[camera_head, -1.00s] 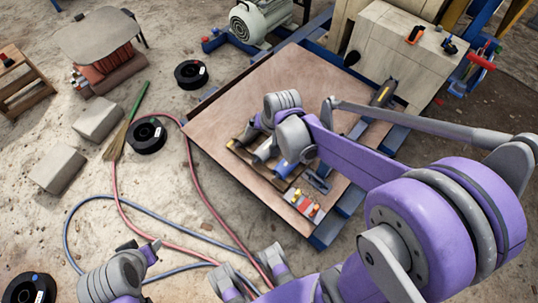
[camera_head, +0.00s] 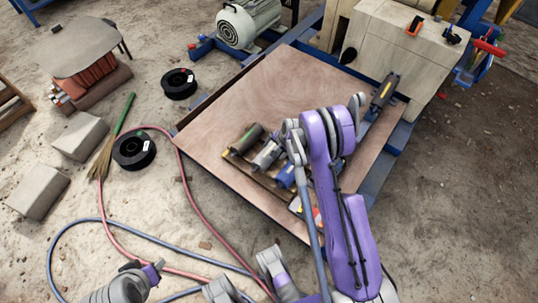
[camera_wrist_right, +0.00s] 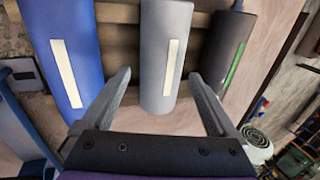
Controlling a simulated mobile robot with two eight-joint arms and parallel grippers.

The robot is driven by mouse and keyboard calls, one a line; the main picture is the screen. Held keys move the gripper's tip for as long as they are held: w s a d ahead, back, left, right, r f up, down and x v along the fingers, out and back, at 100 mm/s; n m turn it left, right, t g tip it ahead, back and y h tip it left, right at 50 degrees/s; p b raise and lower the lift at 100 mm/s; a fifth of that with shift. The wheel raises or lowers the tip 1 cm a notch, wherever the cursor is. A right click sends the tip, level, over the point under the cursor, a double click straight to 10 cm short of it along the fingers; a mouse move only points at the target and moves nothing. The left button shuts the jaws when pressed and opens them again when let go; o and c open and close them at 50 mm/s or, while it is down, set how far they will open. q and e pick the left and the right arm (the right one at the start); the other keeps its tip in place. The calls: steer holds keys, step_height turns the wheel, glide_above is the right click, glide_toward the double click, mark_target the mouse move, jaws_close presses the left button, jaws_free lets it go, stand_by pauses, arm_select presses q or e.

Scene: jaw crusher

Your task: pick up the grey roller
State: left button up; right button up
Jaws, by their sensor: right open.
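The grey roller (camera_head: 268,154) lies in a wooden rack on the brown board, between a dark roller (camera_head: 246,138) and a blue roller (camera_head: 287,174). In the right wrist view the grey roller (camera_wrist_right: 166,50), with a pale label strip, runs up the middle. My right gripper (camera_wrist_right: 160,76) is open, with one finger on each side of the grey roller's near end. I cannot tell whether the fingers touch it. The blue roller (camera_wrist_right: 65,50) is left of them and the dark roller (camera_wrist_right: 225,55) right. My left gripper is not clearly visible.
The neighbouring rollers leave narrow gaps around the grey one. The wooden rack (camera_head: 236,160) sits on the brown board (camera_head: 275,90), whose upper part is clear. A yellow-black tool (camera_head: 384,92) lies near the pale machine block (camera_head: 385,45). Hoses (camera_head: 195,195) cross the ground.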

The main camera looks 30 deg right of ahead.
steer(key=b+x, duration=0.1)
steer(key=x, duration=0.6)
steer(key=shift+w+d, duration=0.15)
steer(key=shift+w, duration=0.05)
jaws_close()
